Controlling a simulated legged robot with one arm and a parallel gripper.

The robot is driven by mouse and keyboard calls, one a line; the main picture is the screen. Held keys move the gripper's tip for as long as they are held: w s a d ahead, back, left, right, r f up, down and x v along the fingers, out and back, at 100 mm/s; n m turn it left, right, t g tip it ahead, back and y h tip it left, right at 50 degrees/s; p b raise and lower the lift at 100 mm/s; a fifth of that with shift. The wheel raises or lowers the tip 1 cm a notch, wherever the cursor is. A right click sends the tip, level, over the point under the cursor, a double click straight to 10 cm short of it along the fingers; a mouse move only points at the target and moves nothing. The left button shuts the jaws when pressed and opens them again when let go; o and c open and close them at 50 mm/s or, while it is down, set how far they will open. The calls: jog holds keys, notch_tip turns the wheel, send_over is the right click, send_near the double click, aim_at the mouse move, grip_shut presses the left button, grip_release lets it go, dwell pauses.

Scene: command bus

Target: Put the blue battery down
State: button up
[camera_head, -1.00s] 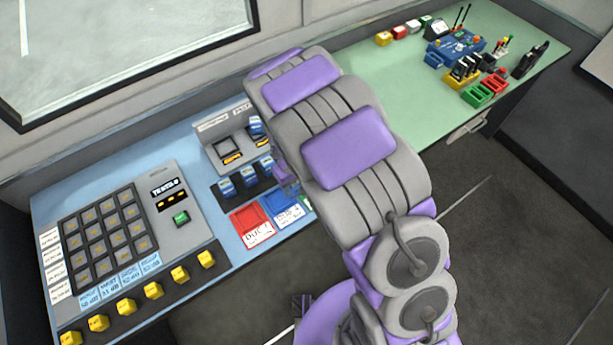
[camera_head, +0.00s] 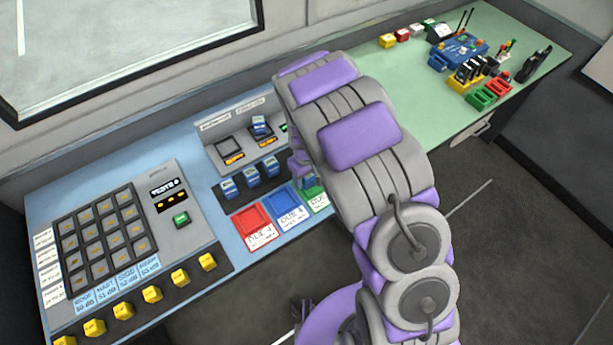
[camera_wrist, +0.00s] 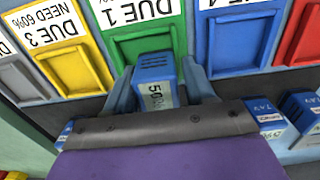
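The blue battery (camera_wrist: 157,70) with a white "50%" label is between the two fingers of my gripper (camera_wrist: 160,78) in the wrist view. The fingers appear shut on its sides. In the head view my gripper (camera_head: 300,178) is mostly hidden behind my arm, by the green tray (camera_head: 318,202).
A red tray (camera_head: 253,217) and a blue tray (camera_head: 286,202) stand left of the green one. Behind them is a dark rack (camera_head: 225,208) with several blue batteries. A yellow tray (camera_wrist: 75,72) neighbours the green one. A charger (camera_head: 230,150) stands behind the rack.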

jog(key=o, duration=0.3)
jog(key=d, duration=0.2)
jog(key=shift+d+r, duration=0.2)
jog(key=shift+d, duration=0.1)
jog(key=shift+a, duration=0.7)
jog(key=shift+a+r, duration=0.25)
jog(key=shift+a, duration=0.05)
jog(key=r, duration=0.2)
jog(key=d+r+p, duration=0.1)
jog(key=r, duration=0.4)
jog(key=shift+d+r+p, duration=0.2)
jog(key=shift+d+p, duration=0.2)
jog(key=s+d+r+m, duration=0.2)
jog(key=s+d+r, duration=0.25)
jog(key=r, duration=0.35)
jog(key=s+d+r+m, duration=0.1)
jog(key=s+d+r, duration=0.3)
jog(key=s+r, duration=0.25)
jog(key=s+d+r+m+g, duration=0.1)
jog(key=s+d+r+m, duration=0.1)
jog(key=s, duration=0.8)
jog(key=s+d+r+m, duration=0.1)
jog(key=s+r, duration=0.3)
jog(key=s, duration=0.7)
jog(key=shift+d+r+m+g+p, duration=0.2)
jog(key=shift+d+m+g+p, duration=0.15)
jog(key=shift+d, duration=0.55)
